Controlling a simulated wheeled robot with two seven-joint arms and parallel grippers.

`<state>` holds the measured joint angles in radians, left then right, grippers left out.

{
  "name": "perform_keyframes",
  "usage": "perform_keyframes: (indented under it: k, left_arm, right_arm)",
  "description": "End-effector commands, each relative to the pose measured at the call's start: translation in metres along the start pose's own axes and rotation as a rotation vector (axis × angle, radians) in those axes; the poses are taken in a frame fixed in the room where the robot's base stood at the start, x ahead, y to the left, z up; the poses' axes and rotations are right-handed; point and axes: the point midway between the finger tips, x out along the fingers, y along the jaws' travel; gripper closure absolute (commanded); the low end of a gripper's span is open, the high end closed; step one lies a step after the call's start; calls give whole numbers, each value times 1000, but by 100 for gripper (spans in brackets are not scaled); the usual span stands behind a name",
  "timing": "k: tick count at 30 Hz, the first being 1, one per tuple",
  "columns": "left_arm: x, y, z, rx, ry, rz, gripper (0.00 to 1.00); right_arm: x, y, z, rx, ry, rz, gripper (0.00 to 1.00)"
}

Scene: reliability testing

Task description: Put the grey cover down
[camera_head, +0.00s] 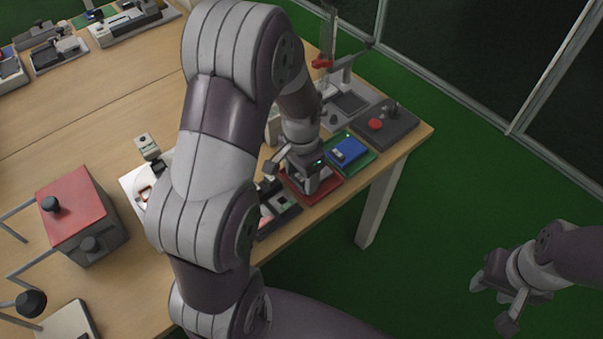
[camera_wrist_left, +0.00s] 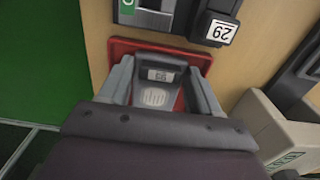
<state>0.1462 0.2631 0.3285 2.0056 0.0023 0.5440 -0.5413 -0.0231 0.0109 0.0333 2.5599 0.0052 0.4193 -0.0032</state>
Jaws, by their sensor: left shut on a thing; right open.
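My left gripper (camera_head: 312,184) is low over a red tray (camera_head: 330,191) near the table's front edge. In the left wrist view, the fingers of my left gripper (camera_wrist_left: 157,82) are shut on the two sides of a grey cover (camera_wrist_left: 155,98), which has a small number label on top. The cover is over the red tray (camera_wrist_left: 190,55), within its outline. I cannot tell whether its underside touches the tray. My right gripper (camera_head: 492,306) is open and empty, off the table over the green floor.
A blue item (camera_head: 348,149) in a green tray and a dark box with a red button (camera_head: 375,124) stand to the right. A dark fixture (camera_head: 284,209) sits left of the red tray. A red-topped box (camera_head: 75,205) stands at the left.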

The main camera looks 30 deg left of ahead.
Motion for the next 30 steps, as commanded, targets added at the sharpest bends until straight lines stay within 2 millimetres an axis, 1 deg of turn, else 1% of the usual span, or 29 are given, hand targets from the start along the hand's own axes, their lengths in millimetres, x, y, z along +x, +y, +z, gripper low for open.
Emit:
perform_keyframes:
  k: [5, 6, 7, 8, 15, 18, 20, 27, 30]
  left_arm:
    - [3, 0, 0, 0, 0, 0, 67]
    - [2, 0, 0, 0, 0, 0, 24]
    - [2, 0, 0, 0, 0, 0, 14]
    - [2, 0, 0, 0, 0, 0, 12]
    - [2, 0, 0, 0, 0, 0, 12]
    - [-6, 0, 0, 0, 2, -1, 12]
    - [-18, 0, -1, -1, 3, -2, 12]
    - [-83, 0, -1, -1, 4, -3, 12]
    - [-103, 0, -1, -1, 2, -1, 12]
  right_arm:
    - [1, 0, 0, 0, 0, 0, 57]
    - [1, 0, 0, 0, 0, 0, 57]
    - [1, 0, 0, 0, 0, 0, 57]
    - [1, 0, 0, 0, 0, 0, 57]
    - [1, 0, 0, 0, 0, 0, 57]
    - [-2, 0, 0, 0, 0, 0, 57]
    - [-6, 0, -1, 0, 0, 0, 57]
    - [-20, 0, -2, 0, 0, 0, 57]
    - [-23, 0, -3, 0, 0, 0, 57]
